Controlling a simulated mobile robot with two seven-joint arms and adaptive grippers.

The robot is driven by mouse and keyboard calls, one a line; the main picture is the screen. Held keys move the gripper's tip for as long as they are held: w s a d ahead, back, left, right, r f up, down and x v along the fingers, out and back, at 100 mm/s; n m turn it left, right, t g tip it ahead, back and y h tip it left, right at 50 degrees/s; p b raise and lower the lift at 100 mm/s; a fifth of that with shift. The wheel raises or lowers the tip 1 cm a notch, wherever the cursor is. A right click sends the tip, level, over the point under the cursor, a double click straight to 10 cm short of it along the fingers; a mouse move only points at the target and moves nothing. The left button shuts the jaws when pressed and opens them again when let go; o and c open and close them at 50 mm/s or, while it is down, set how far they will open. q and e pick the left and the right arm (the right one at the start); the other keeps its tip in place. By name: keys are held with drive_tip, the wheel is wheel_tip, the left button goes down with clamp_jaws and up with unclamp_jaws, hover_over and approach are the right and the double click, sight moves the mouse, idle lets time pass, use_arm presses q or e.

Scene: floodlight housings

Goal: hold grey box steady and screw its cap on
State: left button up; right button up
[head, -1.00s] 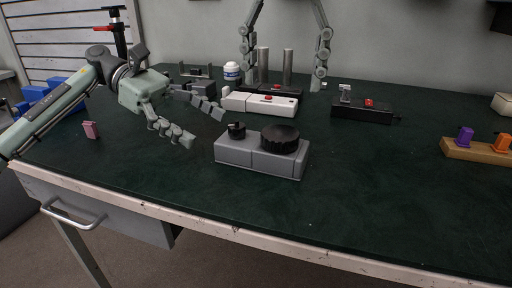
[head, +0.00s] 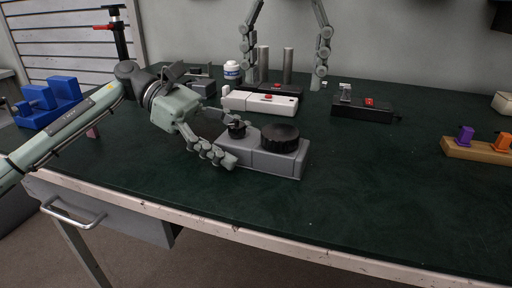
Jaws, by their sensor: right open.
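The grey box (head: 274,165) lies near the middle of the table, with a large black ribbed round cap (head: 280,138) on its right part. A smaller black knob (head: 237,130) is on its left part. My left gripper (head: 232,144) is at the box's left end, open, its fingers spread around that end. The near finger overlaps the front face; the far finger is partly behind the small knob. Whether either finger touches the box is unclear. My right gripper (head: 284,84) hangs in from the top, open and empty, its two fingers far apart, above the back of the table.
A white box with a red button (head: 250,102), metal cylinders (head: 287,67) and a white jar (head: 232,70) stand behind. A black box (head: 362,110) is back right, a wooden block with coloured pieces (head: 478,149) far right. Blue blocks (head: 48,103) are left. The front right is clear.

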use_arm(q)
clamp_jaws()
use_arm(e)
drive_tip(key=n, duration=2.7)
drive_tip(key=shift+n, duration=0.3)
drive_tip(key=n, duration=0.4)
